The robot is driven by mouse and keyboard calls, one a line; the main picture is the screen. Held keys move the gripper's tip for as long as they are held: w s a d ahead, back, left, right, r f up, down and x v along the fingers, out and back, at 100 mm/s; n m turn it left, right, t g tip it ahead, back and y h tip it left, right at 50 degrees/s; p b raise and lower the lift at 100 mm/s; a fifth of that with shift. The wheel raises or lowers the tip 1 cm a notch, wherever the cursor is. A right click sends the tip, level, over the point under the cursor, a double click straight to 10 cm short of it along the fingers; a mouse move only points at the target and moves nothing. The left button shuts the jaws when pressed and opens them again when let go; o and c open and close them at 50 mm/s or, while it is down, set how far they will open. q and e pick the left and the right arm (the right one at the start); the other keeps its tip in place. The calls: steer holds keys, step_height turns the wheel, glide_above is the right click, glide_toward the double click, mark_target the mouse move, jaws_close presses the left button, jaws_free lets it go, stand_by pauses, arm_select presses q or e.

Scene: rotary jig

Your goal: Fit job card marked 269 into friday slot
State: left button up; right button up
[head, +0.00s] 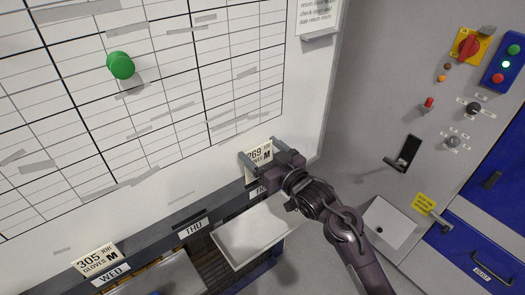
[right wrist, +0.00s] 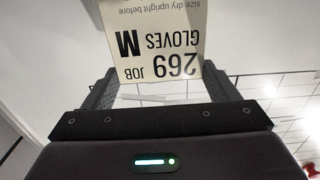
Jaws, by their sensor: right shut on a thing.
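The job card marked 269 (head: 258,153) is white with "GLOVES M" print. My right gripper (head: 263,160) is shut on it, one finger at each side edge. The card is near the rack (head: 150,243) along the board's lower edge, right of the THU label (head: 194,228). The Friday slot and its label are mostly hidden by my right gripper, so I cannot tell whether the card is seated. In the right wrist view the card (right wrist: 158,45) shows upside down between the fingers. My left gripper is not in view.
Card 305 (head: 97,261) stands at the WED label (head: 111,274). A white tray (head: 250,239) lies below the rack. A green magnet (head: 121,65) sits on the whiteboard. A grey control panel (head: 375,75) with switches stands at the right.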

stand_by(0.4)
step_height(320, 180, down, 7)
steer(key=b, duration=0.4)
steer(key=shift+r, duration=0.15)
stand_by(2.1)
steer(key=o, duration=1.1)
steer(key=shift+r, duration=0.1)
steer(key=shift+o, duration=0.2)
steer(key=b+v, duration=0.2)
steer(key=v, duration=0.5)
steer(key=shift+s+d, duration=0.25)
steer(key=shift+s, duration=0.05)
